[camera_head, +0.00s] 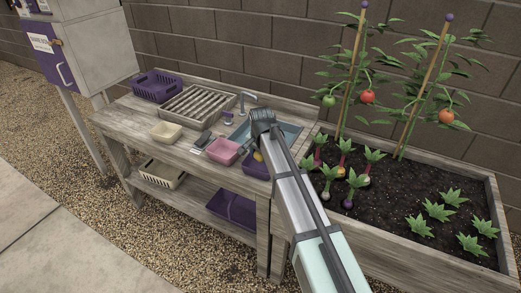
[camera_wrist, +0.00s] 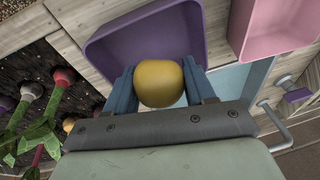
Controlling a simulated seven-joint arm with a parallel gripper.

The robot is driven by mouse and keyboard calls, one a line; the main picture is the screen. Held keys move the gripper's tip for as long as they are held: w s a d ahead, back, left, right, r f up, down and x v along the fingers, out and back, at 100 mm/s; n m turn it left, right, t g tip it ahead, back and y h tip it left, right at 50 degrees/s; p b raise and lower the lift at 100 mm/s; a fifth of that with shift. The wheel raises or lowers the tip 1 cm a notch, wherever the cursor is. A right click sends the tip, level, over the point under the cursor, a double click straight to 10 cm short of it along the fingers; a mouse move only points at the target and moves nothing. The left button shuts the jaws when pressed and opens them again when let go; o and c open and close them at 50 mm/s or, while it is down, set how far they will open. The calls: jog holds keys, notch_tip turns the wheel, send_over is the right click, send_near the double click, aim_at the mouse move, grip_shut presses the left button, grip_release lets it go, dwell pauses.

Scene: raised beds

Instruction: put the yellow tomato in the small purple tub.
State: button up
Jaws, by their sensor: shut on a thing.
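The yellow tomato (camera_wrist: 158,83) is gripped between the two blue fingers of my gripper (camera_wrist: 160,72) in the wrist view. A sliver of the tomato also shows in the head view (camera_head: 258,156), beside the arm. The small purple tub (camera_wrist: 105,50) lies just beyond the fingers in the wrist view, its inside looking empty where visible. In the head view the tub (camera_head: 250,170) stands on the bench, partly hidden by my arm. The tomato overlaps the tub's near edge in the wrist view; I cannot tell its height above it.
A pink tub (camera_head: 223,151) stands just left of the purple one. A sink (camera_head: 290,131) with a tap (camera_head: 241,101) lies behind. The planted bed (camera_head: 420,190) is right.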

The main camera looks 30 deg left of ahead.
jog(key=shift+f, duration=0.45)
jog(key=o, duration=1.3)
jog(key=shift+r, duration=0.15)
jog(key=shift+w+a+r+v, duration=0.1)
jog(key=shift+w+a+v, duration=0.15)
jog(key=shift+v, duration=1.25)
jog(key=shift+w+a+r+v, duration=0.1)
jog(key=shift+w+v, duration=0.3)
jog(key=shift+v, duration=1.15)
jog(key=shift+w+a+r+v, duration=0.1)
jog(key=shift+w+a+v, duration=0.15)
jog(key=shift+v, duration=1.25)
